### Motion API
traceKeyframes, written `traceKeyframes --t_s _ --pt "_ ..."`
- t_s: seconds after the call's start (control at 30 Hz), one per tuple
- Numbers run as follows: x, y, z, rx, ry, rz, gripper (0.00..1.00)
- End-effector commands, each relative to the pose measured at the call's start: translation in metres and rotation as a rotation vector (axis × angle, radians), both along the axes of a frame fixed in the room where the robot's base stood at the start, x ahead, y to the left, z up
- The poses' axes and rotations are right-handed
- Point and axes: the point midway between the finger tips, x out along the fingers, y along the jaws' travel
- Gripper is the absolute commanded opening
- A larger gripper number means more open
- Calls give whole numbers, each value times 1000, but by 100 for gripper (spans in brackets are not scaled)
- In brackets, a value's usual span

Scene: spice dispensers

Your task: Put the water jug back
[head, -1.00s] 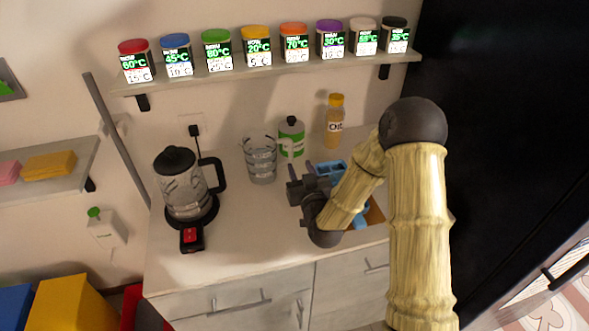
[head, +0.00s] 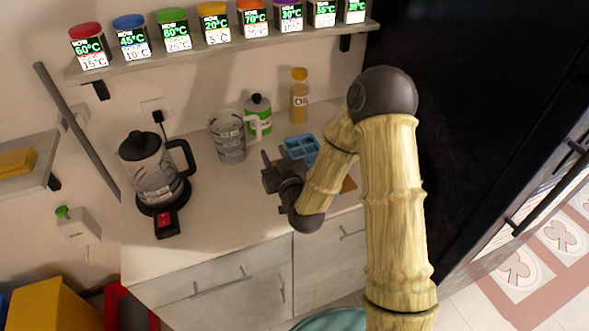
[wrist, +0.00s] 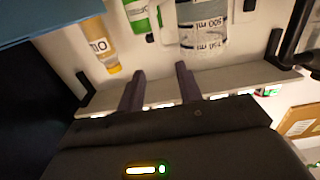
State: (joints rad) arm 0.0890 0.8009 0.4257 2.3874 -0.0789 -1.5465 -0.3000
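The water jug (head: 229,140) is clear with grey measuring marks. It stands upright on the counter, right of the kettle and beside the green-and-white bottle. It also shows in the wrist view (wrist: 202,30), where the scene appears upside down and part of the jug is cut off by the top edge. My gripper (head: 266,169) is in front and to the right of the jug, apart from it. In the wrist view my gripper's two dark fingers (wrist: 160,78) are spread with nothing between them.
A kettle (head: 152,172) stands left on its base. A green-and-white bottle (head: 257,119), an oil bottle (head: 299,100) and a blue tray (head: 300,147) are at the back right. A shelf (head: 215,48) with several spice jars hangs above. The front-left counter is clear.

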Motion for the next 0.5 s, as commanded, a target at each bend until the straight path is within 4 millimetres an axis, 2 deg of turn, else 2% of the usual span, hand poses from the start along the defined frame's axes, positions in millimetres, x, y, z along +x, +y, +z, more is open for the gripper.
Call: traceKeyframes --t_s 0.27,0.5 --pt "-1 -4 -2 -38 66 13 35" --pt "-17 -26 -13 -153 316 25 35"
